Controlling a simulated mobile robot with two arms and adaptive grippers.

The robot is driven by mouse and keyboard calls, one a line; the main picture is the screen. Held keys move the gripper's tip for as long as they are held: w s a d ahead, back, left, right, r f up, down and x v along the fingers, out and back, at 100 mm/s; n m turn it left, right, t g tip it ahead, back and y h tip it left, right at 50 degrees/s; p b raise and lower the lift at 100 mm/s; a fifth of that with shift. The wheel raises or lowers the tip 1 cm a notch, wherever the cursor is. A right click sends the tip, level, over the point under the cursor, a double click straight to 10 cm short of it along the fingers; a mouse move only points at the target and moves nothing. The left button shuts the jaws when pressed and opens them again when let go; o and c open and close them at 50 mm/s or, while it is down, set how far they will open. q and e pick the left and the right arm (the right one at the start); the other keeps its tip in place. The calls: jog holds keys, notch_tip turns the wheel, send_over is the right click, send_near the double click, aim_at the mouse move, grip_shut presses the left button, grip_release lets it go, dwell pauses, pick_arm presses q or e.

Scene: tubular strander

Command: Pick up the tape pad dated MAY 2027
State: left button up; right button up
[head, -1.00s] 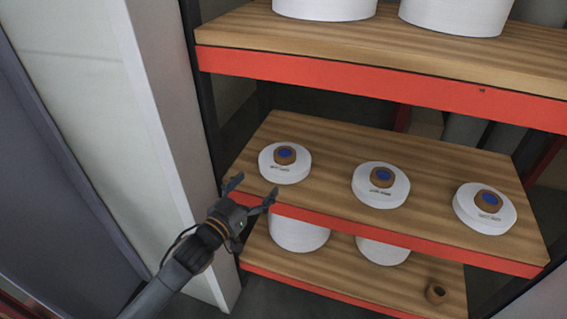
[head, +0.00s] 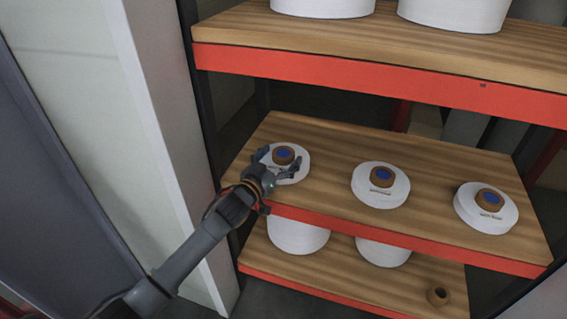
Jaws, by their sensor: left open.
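Three white round tape pads, each with a brown core and blue centre on top, lie in a row on the middle wooden shelf: a left pad (head: 298,173), a middle pad (head: 394,195) and a right pad (head: 504,219). Each has small dark print on it, too small to read, so I cannot tell which is dated MAY 2027. My left gripper (head: 274,162) is open at the left pad, its fingers over the pad's near side and around the brown core; I cannot tell whether they touch. My right gripper is not in view.
The middle shelf (head: 330,140) has a red front edge. An upper shelf (head: 240,35) overhangs behind it with large white cylinders. A lower shelf (head: 340,275) holds white cylinders and a small brown ring (head: 438,297). A pale post (head: 165,130) stands at left.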

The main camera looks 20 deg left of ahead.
pick_arm(q)
jog(key=c, duration=1.3)
jog(key=shift+r, duration=0.1)
jog(key=shift+c, duration=0.8)
jog(key=shift+r, duration=0.15)
